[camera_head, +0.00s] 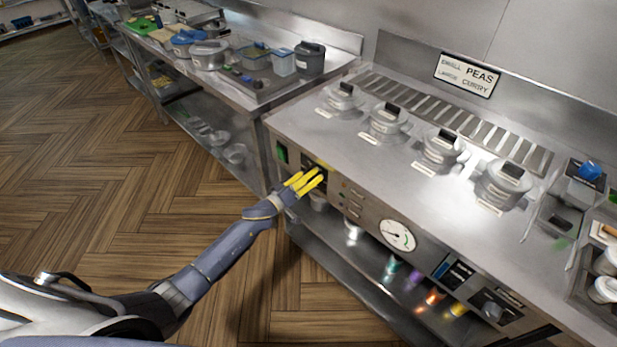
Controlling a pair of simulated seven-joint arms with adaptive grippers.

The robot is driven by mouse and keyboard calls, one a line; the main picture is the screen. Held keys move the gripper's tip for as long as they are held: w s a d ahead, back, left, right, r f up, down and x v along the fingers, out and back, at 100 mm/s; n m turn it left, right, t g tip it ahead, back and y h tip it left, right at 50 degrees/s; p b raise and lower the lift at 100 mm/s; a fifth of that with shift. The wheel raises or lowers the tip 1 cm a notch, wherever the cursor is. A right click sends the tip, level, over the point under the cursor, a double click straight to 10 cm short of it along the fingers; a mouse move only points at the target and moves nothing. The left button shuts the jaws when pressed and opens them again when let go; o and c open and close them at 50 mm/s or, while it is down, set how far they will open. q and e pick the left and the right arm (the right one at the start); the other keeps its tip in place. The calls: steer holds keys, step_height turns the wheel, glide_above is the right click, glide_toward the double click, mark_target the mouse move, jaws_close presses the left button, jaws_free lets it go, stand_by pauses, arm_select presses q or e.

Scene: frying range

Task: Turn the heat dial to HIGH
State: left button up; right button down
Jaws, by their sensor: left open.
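My left gripper (312,176), with yellow fingers, reaches from the left to the front panel (365,205) of the steel range. It is open, and its fingertips are at or very close to a dark control (318,164) near the panel's left end. The fingers partly cover this control, so I cannot read its setting or tell whether they touch it. My right gripper is not in view.
A green switch (282,152) is left of the gripper. A white round gauge (397,235) and small labels are to its right. Several lidded pots stand on the range top (300,125). Colored containers sit on the shelf below. The wooden floor (120,210) is clear.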

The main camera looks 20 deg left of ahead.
arm_select(q)
steer(key=shift+c, duration=0.3)
steer(key=c, duration=1.2)
